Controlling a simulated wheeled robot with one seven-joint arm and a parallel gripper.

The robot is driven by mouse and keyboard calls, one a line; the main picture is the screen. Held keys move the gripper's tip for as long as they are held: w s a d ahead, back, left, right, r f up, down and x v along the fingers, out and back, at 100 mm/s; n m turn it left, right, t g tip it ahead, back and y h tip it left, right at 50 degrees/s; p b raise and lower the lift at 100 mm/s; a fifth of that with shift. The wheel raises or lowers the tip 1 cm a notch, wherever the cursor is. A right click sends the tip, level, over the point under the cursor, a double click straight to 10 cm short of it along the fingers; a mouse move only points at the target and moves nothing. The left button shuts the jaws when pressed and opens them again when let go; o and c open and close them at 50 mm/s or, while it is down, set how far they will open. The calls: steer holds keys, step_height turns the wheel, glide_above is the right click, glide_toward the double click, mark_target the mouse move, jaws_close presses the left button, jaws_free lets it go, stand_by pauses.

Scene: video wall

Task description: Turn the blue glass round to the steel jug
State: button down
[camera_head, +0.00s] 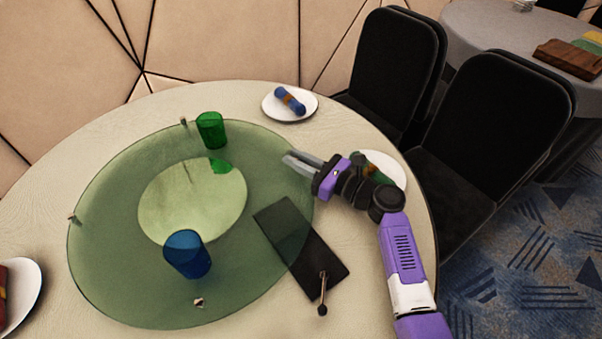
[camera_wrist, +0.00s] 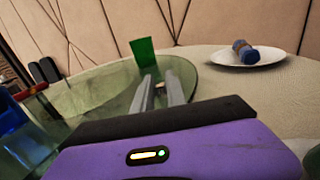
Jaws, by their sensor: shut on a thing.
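The blue glass (camera_head: 187,254) stands on the near part of a round green glass turntable (camera_head: 105,265). It also shows at the left edge of the wrist view (camera_wrist: 12,120). Small pegs stand on the turntable's rim, one at the back (camera_head: 183,122), one at the left (camera_head: 72,217) and one at the front (camera_head: 199,301). My gripper (camera_head: 288,158) is at the turntable's right rim, its fingers shut on a small rim peg (camera_wrist: 160,88), mostly hidden between them. I see no steel jug in either view.
A green glass (camera_head: 211,130) stands on the turntable's back part. A dark flat slab (camera_head: 325,265) lies at the right rim, with a small knobbed item (camera_head: 322,292) on it. A plate (camera_head: 270,108) with a blue roll is behind my gripper. Chairs (camera_head: 495,130) stand right.

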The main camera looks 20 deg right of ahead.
steer(key=shift+w+d+f, duration=0.1)
steer(key=shift+w, duration=0.85)
steer(key=c, duration=1.4)
jaws_free()
steer(key=shift+o, duration=0.2)
steer(key=shift+v, duration=3.9)
